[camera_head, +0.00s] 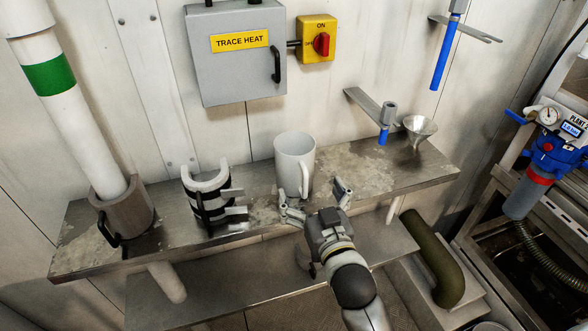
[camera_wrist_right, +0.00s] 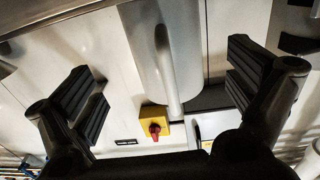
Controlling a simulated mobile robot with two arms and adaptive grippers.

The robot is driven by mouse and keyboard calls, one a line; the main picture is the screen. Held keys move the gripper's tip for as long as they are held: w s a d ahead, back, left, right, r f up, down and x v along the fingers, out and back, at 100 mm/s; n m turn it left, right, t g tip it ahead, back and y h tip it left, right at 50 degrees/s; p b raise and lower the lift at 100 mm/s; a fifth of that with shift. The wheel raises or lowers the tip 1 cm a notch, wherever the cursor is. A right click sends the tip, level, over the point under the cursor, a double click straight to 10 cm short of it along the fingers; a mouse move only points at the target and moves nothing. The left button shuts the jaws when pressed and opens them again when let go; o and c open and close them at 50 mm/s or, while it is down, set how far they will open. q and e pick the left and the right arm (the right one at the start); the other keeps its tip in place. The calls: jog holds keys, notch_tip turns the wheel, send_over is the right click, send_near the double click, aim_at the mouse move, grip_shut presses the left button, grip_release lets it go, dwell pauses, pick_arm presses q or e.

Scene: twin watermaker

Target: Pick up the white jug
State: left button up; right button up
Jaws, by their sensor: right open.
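The white jug (camera_head: 293,158) stands upright on the metal shelf (camera_head: 385,177) in the head view, its handle turned toward the front right. My right gripper (camera_head: 315,199) is open just in front of the jug, near its handle, with its fingers spread. In the right wrist view, the jug (camera_wrist_right: 143,50) with its handle (camera_wrist_right: 168,70) shows between the two open fingers (camera_wrist_right: 160,85). The fingers appear apart from the jug, and nothing is held. My left gripper is not seen.
A black-and-white banded half sleeve (camera_head: 207,193) stands left of the jug. A white pipe with a brown collar (camera_head: 125,208) is farther left. A blue-tipped tap (camera_head: 384,132) and a metal funnel (camera_head: 418,128) are to the right. A grey box (camera_head: 240,75) and red switch (camera_head: 321,43) are on the wall.

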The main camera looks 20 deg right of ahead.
aim_at(300, 180)
jog(key=w, duration=0.5)
jog(key=shift+w+a+p, duration=0.35)
jog(key=shift+p, duration=0.05)
jog(key=shift+w+f, duration=0.15)
jog(key=shift+w, duration=0.45)
jog(key=c, duration=1.1)
